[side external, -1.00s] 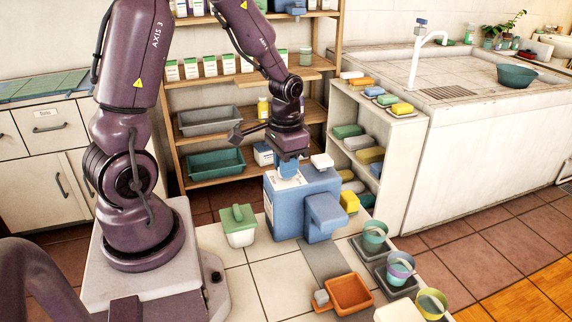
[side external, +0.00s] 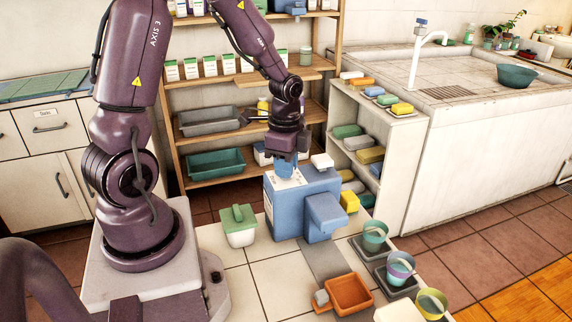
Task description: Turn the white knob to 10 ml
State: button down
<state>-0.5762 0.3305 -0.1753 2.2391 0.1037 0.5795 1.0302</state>
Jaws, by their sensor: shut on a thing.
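A blue box-shaped dispenser (side external: 322,190) with a spout block on its front stands on the tiled worktop. A white block-like piece (side external: 322,161) sits on its top at the right, beside my gripper and apart from it. My gripper (side external: 287,166) points down over the dispenser's top left and is shut on a blue knob-like piece (side external: 286,172). A white label (side external: 288,181) lies on the top just in front of it. No white knob shows between the fingers, and the scale marks are too small to read.
A white tub with a green lid (side external: 239,226) stands left of the dispenser. An orange tray (side external: 349,293) and several cups, one a green cup (side external: 374,237), stand in front and to the right. A shelf of soaps (side external: 370,140) stands close behind on the right.

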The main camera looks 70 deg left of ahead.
jog(key=shift+m, duration=0.5)
jog(key=c, duration=1.1)
grip_release()
notch_tip(320, 180, up, 13)
jog(key=shift+r, duration=0.1)
jog(key=s+d+r+n+t, duration=0.2)
jog(key=s+d+n, duration=0.1)
jog(key=d, duration=0.1)
jog(key=s+d+r+n+t, duration=0.1)
jog(key=s+d+r+n, duration=0.1)
jog(key=d+n, duration=0.1)
jog(key=s+d+r+n+t, duration=0.2)
jog(key=s+d+n, duration=0.1)
jog(key=d, duration=0.2)
jog(key=shift+s+d+t, duration=0.25)
jog(key=shift+s+t, duration=0.05)
